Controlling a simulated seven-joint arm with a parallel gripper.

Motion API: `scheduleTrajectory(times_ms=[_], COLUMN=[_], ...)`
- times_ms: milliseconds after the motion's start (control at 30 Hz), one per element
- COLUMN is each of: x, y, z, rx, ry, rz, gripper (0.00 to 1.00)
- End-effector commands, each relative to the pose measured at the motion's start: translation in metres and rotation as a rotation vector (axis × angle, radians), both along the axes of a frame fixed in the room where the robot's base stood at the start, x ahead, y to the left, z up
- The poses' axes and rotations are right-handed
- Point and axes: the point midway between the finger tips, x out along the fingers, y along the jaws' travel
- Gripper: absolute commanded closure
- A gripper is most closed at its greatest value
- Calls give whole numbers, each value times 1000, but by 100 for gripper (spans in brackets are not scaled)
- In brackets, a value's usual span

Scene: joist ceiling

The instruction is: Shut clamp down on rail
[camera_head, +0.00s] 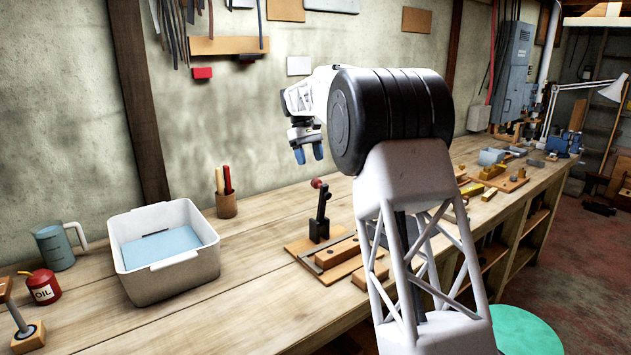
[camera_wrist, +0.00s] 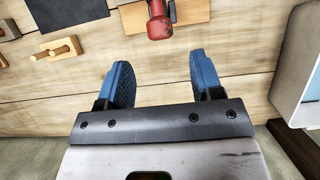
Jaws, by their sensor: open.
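The clamp (camera_head: 319,225) is a black toggle-like fitting on a wooden board (camera_head: 300,246) on the bench. A dark rail (camera_head: 309,264) lies along the board beside a brown block (camera_head: 338,252). My gripper (camera_head: 309,158) hangs above and slightly left of the knob, apart from it. In the wrist view, its blue fingers (camera_wrist: 160,62) are spread with nothing between them. A red part (camera_wrist: 159,24), seemingly the clamp's knob end, shows beyond them.
A white bin (camera_head: 165,258) with a blue sheet stands left of the clamp, beside a wooden cup of tools (camera_head: 226,204). A jug (camera_head: 55,247) and a red oil can (camera_head: 40,287) are at far left. Wooden fixtures (camera_head: 495,178) lie to the right. The wall rises behind.

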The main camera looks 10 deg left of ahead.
Motion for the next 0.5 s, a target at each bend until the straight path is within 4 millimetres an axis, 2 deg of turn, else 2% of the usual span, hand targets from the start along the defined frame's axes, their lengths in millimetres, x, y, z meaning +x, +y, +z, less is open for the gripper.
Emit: scheduleTrajectory(times_ms=[267,500], x=[-1,-4], y=[-1,-5], z=[-1,-15], rx=[0,0], ry=[0,1], rz=[0,0], gripper=[40,40])
